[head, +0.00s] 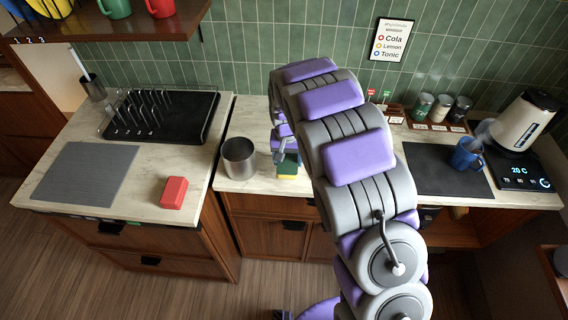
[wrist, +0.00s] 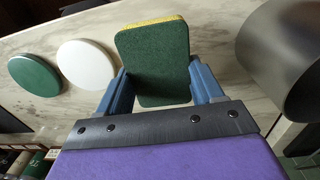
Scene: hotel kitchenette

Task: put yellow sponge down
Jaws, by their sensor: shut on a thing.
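The yellow sponge (head: 288,168) has a dark green scouring side. In the head view it shows low beside my arm, over the front part of the light counter, just right of the metal cup. In the wrist view the green face of the sponge (wrist: 155,65) fills the space between my two blue fingers, with a thin yellow edge at its top. My gripper (wrist: 158,85) is shut on it. The gripper (head: 287,158) is partly hidden by my arm in the head view. I cannot tell whether the sponge touches the counter.
A metal cup (head: 239,158) stands close left of the sponge; it looms at right in the wrist view (wrist: 295,60). A red block (head: 173,192), grey mat (head: 85,172) and black rack (head: 160,116) are on the left counter. A blue mug (head: 466,154) and kettle (head: 525,120) stand right.

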